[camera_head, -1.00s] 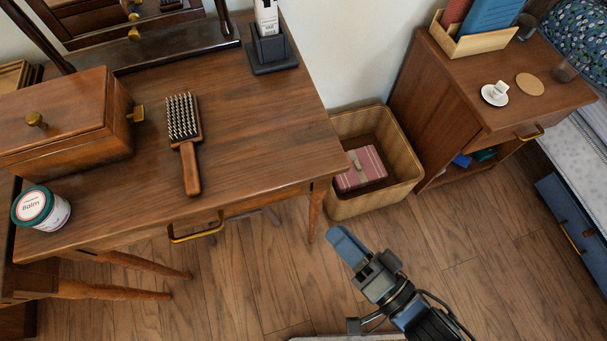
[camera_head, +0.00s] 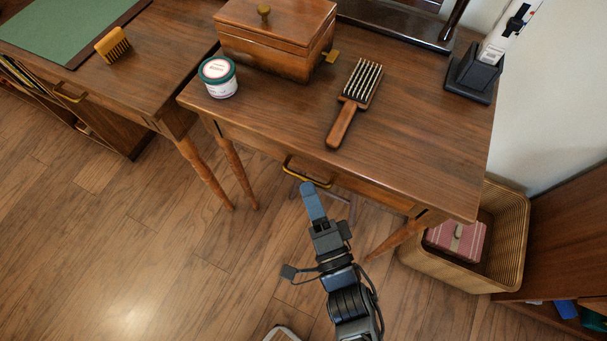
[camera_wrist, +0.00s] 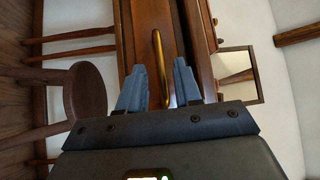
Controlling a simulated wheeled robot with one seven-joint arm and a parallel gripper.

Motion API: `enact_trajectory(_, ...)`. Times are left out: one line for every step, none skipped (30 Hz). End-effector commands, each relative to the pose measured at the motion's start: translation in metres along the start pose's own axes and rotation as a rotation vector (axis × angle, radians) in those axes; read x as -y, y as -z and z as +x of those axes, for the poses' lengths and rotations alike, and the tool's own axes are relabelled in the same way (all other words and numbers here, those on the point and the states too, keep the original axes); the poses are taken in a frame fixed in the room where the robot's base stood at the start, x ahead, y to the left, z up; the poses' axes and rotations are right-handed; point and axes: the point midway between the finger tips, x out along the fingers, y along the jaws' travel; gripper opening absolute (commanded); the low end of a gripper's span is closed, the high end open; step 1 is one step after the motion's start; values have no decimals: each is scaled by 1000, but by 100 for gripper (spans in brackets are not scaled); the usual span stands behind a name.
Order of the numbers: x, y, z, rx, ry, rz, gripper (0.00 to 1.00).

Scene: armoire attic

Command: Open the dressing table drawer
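The dressing table (camera_head: 420,120) is brown wood, with its drawer front mostly hidden under the top's front edge in the head view. The drawer has a brass bar handle (camera_head: 305,175). In the wrist view the drawer front (camera_wrist: 147,22) looks closed, and its handle (camera_wrist: 158,60) appears between my two fingers. My gripper (camera_head: 311,200) is just in front of and below the handle in the head view. Its blue fingers (camera_wrist: 160,84) are apart and hold nothing. I cannot tell whether the handle is actually between the fingertips or still beyond them.
On the tabletop are a hairbrush (camera_head: 357,100), a balm jar (camera_head: 219,77), a wooden box (camera_head: 275,40) and a dark stand (camera_head: 473,78). A wicker basket (camera_head: 512,235) stands right. A desk (camera_head: 150,60) is at left. Open floor (camera_head: 130,240) lies at front left.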

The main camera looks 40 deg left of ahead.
Motion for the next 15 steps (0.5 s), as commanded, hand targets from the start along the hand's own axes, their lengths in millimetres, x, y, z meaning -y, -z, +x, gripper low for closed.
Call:
enact_trajectory(1, 0, 10, 0, 2, 1, 34)
enact_trajectory(1, 0, 14, -1, 3, 0, 34)
enact_trajectory(1, 0, 20, 0, 2, 0, 34)
enact_trajectory(0, -1, 24, 0, 1, 0, 34)
enact_trajectory(0, 0, 28, 0, 2, 0, 34)
enact_trajectory(1, 0, 32, -1, 2, 0, 34)
enact_trajectory(0, 0, 35, -1, 1, -1, 34)
enact_trajectory(0, 0, 37, -1, 1, -1, 34)
enact_trajectory(0, 0, 40, -1, 0, -1, 34)
enact_trajectory(0, 0, 42, -1, 0, -1, 34)
enact_trajectory(0, 0, 43, -1, 0, -1, 34)
enact_trajectory(0, 0, 44, 0, -1, -1, 34)
enact_trajectory(0, 0, 45, 0, -1, -1, 34)
enact_trajectory(0, 0, 45, 0, -1, -1, 34)
enact_trajectory(0, 0, 45, -1, -1, -1, 34)
